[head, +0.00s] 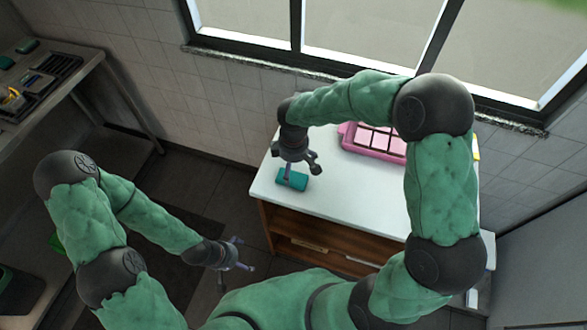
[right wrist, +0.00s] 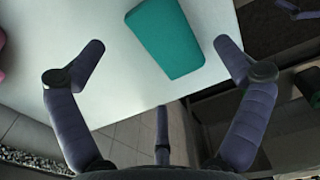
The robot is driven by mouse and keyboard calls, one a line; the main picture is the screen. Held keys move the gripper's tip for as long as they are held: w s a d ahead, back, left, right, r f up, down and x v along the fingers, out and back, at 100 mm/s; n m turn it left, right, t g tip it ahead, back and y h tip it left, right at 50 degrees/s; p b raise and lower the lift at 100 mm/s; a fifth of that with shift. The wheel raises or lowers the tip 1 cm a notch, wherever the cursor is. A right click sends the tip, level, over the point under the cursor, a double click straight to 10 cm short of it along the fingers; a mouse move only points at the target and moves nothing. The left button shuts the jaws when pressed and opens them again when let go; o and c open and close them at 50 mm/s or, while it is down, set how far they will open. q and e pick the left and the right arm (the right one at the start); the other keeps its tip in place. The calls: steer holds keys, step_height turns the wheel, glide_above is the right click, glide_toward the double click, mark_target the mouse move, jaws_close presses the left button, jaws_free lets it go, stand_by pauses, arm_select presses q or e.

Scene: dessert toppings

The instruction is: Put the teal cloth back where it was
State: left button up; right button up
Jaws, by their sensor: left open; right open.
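The teal cloth (head: 292,180) lies folded flat on the white tabletop, near its left front corner. In the right wrist view the cloth (right wrist: 165,38) is a teal rectangle lying between and beyond my spread fingers, not touched by them in that picture. My right gripper (head: 302,165) is open and empty, just above and behind the cloth; it also shows in the right wrist view (right wrist: 160,60). My left gripper (head: 240,255) is open and empty, low over the floor to the left of the table.
A pink tray (head: 346,136) with pale compartments stands at the back of the white table (head: 345,210), partly hidden by my right arm. Open wooden shelves (head: 310,240) are under the tabletop. A grey bench (head: 75,85) with a tool tray stands at far left. A window is behind.

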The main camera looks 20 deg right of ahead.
mark_target(293, 174)
step_height(293, 174, up, 9)
steer(key=p, duration=0.1)
steer(key=shift+f+p, duration=0.2)
steer(key=shift+p, duration=0.2)
steer(key=shift+s, duration=0.1)
